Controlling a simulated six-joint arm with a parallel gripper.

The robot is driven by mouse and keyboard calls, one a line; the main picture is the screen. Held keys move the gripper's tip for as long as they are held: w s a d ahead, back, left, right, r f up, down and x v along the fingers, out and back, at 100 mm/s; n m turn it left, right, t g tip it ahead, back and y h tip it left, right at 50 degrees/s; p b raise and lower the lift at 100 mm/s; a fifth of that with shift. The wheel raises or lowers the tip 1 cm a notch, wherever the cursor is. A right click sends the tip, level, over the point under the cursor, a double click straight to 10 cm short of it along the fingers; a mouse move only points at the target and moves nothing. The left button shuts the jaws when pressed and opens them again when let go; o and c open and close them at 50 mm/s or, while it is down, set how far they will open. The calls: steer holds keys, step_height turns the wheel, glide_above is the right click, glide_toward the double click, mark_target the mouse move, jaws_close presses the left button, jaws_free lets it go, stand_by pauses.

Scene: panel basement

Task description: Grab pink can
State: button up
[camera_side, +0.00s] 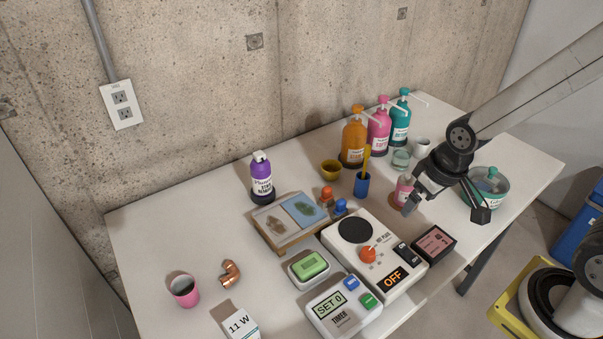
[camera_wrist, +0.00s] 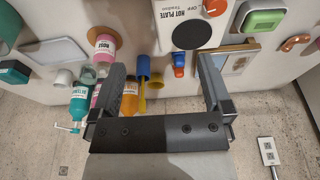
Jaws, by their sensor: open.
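Two pink things could be the pink can. A pink cup-like can (camera_side: 185,291), open at the top and dark inside, stands upright at the front left of the table, far from my gripper. A small pink container with a white label (camera_side: 404,189) stands on a brown coaster close to my gripper; it also shows in the wrist view (camera_wrist: 104,46), labelled ROSE, left of the fingers. My gripper (camera_side: 446,208) is open and empty above the right part of the table. Its fingers (camera_wrist: 162,75) are spread wide in the wrist view.
Orange (camera_side: 354,138), pink (camera_side: 379,130) and teal (camera_side: 400,122) pump bottles stand at the back. A blue cup with a yellow brush (camera_side: 362,185), a hot plate (camera_side: 388,262) and a bowl (camera_side: 497,198) are near my gripper.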

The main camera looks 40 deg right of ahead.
steer(key=shift+r, duration=0.15)
step_height(320, 180, up, 5)
steer(key=m+t+y, duration=0.7)
steer(key=m+y, duration=0.2)
steer(key=m, duration=1.8)
glide_above(410, 181)
steer(key=s+d, duration=0.3)
steer(key=d, duration=0.2)
steer(key=shift+y, duration=0.3)
steer(key=f, duration=1.3)
steer(key=shift+w+a+f, duration=0.1)
steer(key=shift+w+f, duration=0.05)
steer(key=shift+w, duration=0.1)
steer(key=shift+f, duration=0.65)
steer(key=shift+a+x, duration=0.2)
steer(key=shift+x, duration=3.65)
steer(key=shift+s, duration=0.15)
